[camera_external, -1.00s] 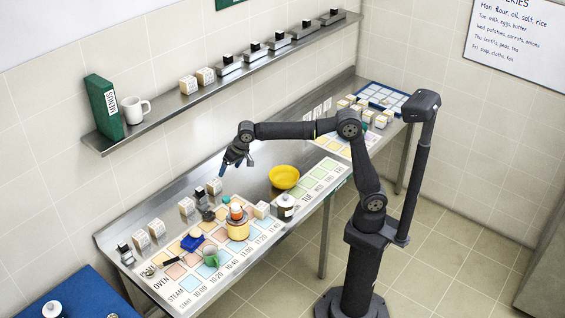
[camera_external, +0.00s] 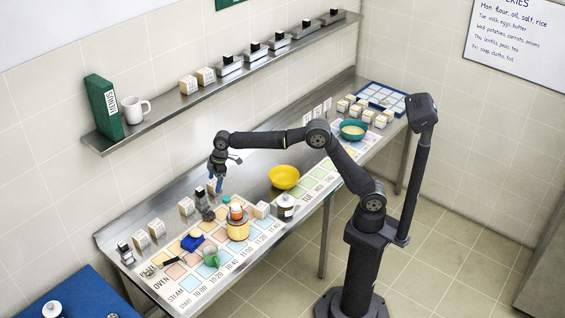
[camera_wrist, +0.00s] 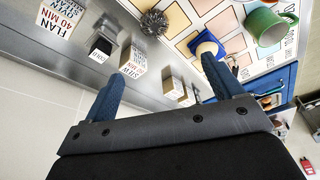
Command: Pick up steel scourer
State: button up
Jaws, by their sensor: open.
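The steel scourer is a grey, spiky ball (camera_wrist: 154,21) near the top of the wrist view, lying on the counter beside the printed chart. My gripper (camera_external: 217,183) hangs above the counter near the scourer, pointing down. In the wrist view my gripper (camera_wrist: 164,86) has its two blue fingers wide apart with nothing between them. The scourer lies ahead of the fingers, apart from them.
Labelled blocks (camera_wrist: 132,63) and a black-topped item (camera_wrist: 104,43) stand close to the scourer. A yellow bowl (camera_external: 284,177) sits to the right. The wall shelf (camera_external: 165,105) runs above.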

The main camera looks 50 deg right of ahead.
notch_tip(320, 180, down, 3)
jog(key=w+n, duration=0.2)
jog(key=n, duration=0.1)
send_near(208, 213)
jog(key=shift+g, duration=0.3)
jog(key=x, duration=0.5)
jog(key=shift+w+a, duration=0.15)
jog(key=x, duration=0.5)
jog(key=shift+w+f, duration=0.1)
jog(key=c, duration=1.1)
